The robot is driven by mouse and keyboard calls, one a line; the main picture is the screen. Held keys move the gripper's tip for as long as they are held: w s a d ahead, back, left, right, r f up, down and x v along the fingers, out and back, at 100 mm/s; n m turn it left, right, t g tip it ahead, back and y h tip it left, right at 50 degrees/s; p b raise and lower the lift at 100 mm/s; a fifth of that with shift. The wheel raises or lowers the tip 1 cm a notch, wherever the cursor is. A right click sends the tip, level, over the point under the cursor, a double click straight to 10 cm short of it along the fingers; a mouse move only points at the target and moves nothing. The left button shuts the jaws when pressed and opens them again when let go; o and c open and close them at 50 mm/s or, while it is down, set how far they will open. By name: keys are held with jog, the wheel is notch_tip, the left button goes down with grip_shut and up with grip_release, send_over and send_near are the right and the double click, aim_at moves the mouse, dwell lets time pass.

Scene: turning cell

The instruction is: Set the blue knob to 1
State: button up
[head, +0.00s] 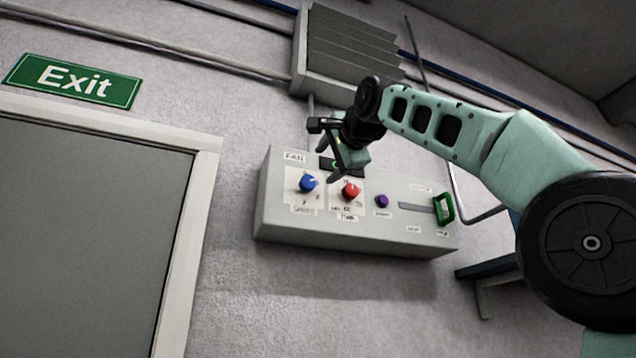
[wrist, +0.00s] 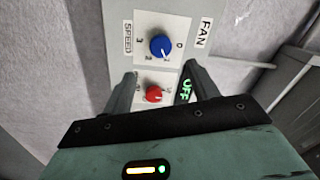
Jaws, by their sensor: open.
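The blue knob (head: 308,183) is at the left of the grey control box on the wall. It also shows in the wrist view (wrist: 160,46), above the fingertips, with 0, 2 and 3 around it and SPEED beside it. Its white pointer faces upper right in the head view and lower right in the wrist view, between 0 and 2. The digit at the pointer is hard to read. My gripper (head: 327,150) is open and empty in front of the box's upper left part. In the wrist view, my fingers (wrist: 159,70) are apart, beside the red knob's area, and not around the blue knob.
The red knob (head: 350,192) is right of the blue one, then a purple button (head: 382,201) and a slider with a green handle (head: 444,208). A small display (wrist: 186,89) reads OFF in green. A door (head: 85,240) is at the left. Pipes run along the wall.

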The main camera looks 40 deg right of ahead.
jog(key=b+v, duration=0.1)
jog(key=v, duration=0.6)
jog(key=shift+s, duration=0.1)
